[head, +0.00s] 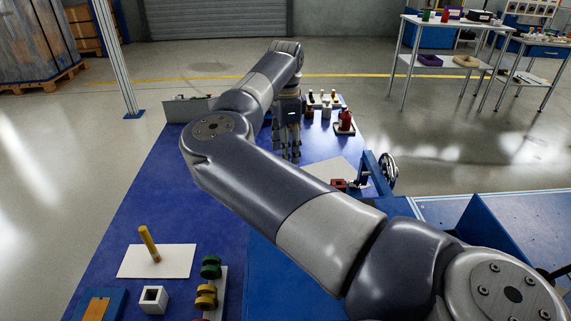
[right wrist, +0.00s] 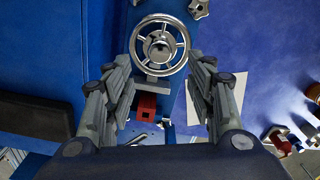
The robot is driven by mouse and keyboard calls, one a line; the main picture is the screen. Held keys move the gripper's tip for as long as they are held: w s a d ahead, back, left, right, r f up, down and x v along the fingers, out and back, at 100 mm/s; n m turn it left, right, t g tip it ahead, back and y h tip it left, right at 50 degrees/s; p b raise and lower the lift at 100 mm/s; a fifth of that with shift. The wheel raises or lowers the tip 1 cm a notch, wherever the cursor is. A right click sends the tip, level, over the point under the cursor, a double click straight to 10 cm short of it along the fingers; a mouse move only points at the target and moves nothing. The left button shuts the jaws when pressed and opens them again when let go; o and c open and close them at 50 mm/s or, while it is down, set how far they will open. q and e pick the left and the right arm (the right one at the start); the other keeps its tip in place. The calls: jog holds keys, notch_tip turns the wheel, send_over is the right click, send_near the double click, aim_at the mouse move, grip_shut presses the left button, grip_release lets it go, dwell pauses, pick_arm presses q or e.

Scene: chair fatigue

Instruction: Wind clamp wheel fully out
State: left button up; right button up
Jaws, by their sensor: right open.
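The clamp wheel (head: 390,173) is a silver spoked handwheel on a blue clamp frame (head: 370,172) at the right edge of the blue table. In the right wrist view the wheel (right wrist: 160,22) shows nearly face-on at the top, with a round hub and a red block (right wrist: 147,107) below it. My right gripper (head: 290,156) points down over the table, left of the wheel in the head view. Its fingers (right wrist: 160,75) are spread and empty, and the wheel lies beyond them in the wrist view; contact does not show. My left gripper is out of view.
A white sheet (head: 322,172) lies beside the clamp. Bottles (head: 346,119) on small trays stand at the table's back. A yellow cylinder (head: 149,244) on a white sheet, a white hollow block (head: 153,299) and coloured rollers (head: 208,295) lie front left. My arm hides the table's middle.

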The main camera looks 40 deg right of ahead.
jog(key=shift+r, duration=1.65)
